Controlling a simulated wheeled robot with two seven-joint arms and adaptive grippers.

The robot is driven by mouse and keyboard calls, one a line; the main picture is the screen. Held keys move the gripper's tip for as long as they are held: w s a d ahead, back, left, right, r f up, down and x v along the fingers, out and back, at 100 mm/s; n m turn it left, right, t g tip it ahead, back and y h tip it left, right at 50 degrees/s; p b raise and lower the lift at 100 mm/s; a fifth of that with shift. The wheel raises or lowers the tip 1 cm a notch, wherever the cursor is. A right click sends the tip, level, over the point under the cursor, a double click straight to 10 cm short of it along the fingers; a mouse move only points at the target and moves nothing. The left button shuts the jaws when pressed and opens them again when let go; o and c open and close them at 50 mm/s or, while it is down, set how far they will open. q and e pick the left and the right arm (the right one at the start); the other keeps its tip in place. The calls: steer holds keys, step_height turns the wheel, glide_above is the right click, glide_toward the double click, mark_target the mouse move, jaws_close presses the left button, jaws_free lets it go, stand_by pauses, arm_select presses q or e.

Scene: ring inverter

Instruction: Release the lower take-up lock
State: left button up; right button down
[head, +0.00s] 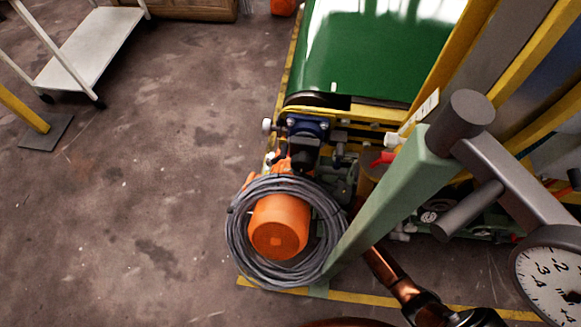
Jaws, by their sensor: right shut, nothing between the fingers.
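I cannot pick out the lower take-up lock for certain. A small red handle (383,158) shows beside the green post, among the fittings below the belt. My right arm comes in at the bottom right, and my right gripper (376,260) is at the lower part of the green post (385,195). It is shut and empty, and its tip is partly hidden by the post. The gripper is well below the red handle in the picture, apart from it. My left gripper is not in view.
A grey cable coil (238,235) hangs around an orange motor (279,226) beside the post. The green conveyor belt (370,50) runs away behind. A dial gauge (550,280) and dark roller parts (467,112) are close at right. The floor (130,190) at left is clear up to a white cart (92,45).

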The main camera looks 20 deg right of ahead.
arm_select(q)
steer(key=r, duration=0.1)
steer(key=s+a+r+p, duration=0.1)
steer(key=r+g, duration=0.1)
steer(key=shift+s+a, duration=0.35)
arm_select(e)
steer(key=f+v, duration=0.1)
steer(key=v, duration=0.8)
steer(key=shift+w+a+f, duration=0.2)
steer(key=shift+a+f, duration=0.05)
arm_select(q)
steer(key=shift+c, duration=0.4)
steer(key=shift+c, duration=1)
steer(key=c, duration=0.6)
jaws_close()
arm_select(e)
steer(key=s+d+f+m+g+h, duration=0.3)
steer(key=s+f+m+g+h, duration=0.1)
steer(key=s+f+m+h, duration=1.3)
steer(key=s+a+f+m+g+y, duration=0.1)
steer(key=s+a+m+g+y, duration=0.1)
steer(key=s, duration=0.7)
steer(key=s+a+m+g+y, duration=0.2)
steer(key=s+a+m+g, duration=0.3)
steer(key=s, duration=0.5)
steer(key=shift+a+f+m+g, duration=0.3)
steer(key=shift+f+m+g, duration=0.15)
steer(key=shift+m, duration=0.25)
